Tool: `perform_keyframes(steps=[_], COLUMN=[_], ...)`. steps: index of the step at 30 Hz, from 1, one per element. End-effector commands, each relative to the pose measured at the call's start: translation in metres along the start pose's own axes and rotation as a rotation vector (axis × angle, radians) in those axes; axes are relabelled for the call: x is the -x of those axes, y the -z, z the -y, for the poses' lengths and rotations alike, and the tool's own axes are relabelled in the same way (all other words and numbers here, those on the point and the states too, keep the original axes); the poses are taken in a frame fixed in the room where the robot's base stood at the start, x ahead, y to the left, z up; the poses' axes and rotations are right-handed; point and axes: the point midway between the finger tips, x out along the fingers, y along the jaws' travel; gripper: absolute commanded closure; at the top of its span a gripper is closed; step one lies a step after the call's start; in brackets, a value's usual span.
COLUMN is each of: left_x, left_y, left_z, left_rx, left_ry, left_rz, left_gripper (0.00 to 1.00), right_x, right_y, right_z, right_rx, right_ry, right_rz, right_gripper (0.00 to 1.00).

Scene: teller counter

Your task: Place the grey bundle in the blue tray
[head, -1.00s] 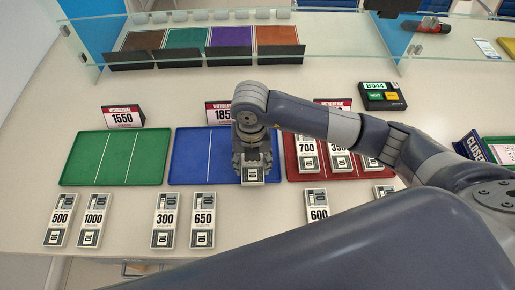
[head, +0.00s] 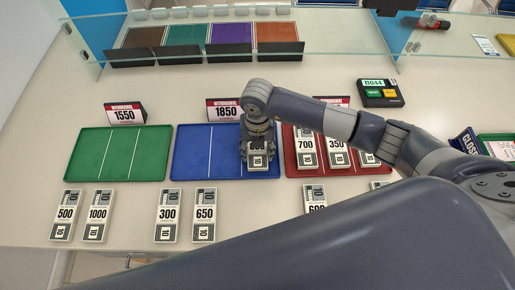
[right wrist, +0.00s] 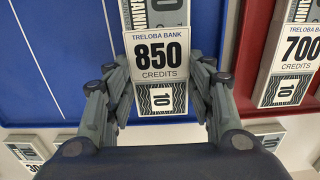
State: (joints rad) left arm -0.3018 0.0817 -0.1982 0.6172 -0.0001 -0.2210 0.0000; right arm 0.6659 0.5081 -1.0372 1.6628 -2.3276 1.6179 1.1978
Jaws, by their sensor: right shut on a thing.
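My right gripper (head: 258,150) is shut on a grey bundle (head: 257,162) at the right side of the blue tray (head: 191,157). In the right wrist view the bundle (right wrist: 158,55) reads 850 credits and sits between the two fingers (right wrist: 158,100). It lies over the tray's right compartment, close to the right rim and roughly lengthwise with it. I cannot tell whether it touches the tray floor. The rest of the blue tray (right wrist: 60,60) looks empty. My left gripper is out of view.
The red tray (head: 290,160) on the right holds several bundles, one marked 700 (right wrist: 298,50) close by. The green tray (head: 97,172) is empty. Several bundles (head: 167,215) lie along the front. A 1850 sign (head: 224,110) stands behind the blue tray.

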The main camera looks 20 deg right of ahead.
Motion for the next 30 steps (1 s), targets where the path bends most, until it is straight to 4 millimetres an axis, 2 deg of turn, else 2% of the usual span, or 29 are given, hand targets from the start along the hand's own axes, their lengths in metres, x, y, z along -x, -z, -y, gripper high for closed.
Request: perform_keyframes(steps=[1, 3, 13, 17, 20, 30], left_x=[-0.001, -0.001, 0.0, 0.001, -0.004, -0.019], left_y=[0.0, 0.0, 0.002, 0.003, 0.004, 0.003], left_z=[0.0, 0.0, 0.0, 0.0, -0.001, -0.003], left_rx=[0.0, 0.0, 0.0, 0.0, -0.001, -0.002], left_ry=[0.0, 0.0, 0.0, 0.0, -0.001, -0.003], left_rz=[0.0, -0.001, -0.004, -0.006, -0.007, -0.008], left_gripper=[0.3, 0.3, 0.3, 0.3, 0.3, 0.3], right_x=[-0.001, -0.001, 0.0, 0.006, 0.02, 0.091], right_y=[0.0, 0.0, 0.0, -0.001, -0.001, -0.001], right_z=[0.0, 0.0, 0.0, 0.0, -0.001, -0.001], right_rx=[0.0, 0.0, 0.0, 0.0, 0.002, 0.001], right_ry=[0.0, 0.0, 0.0, -0.001, -0.003, -0.002], right_rz=[0.0, 0.0, 0.0, 0.001, 0.003, 0.004], right_gripper=[0.46, 0.3, 0.3, 0.3, 0.3, 0.3])
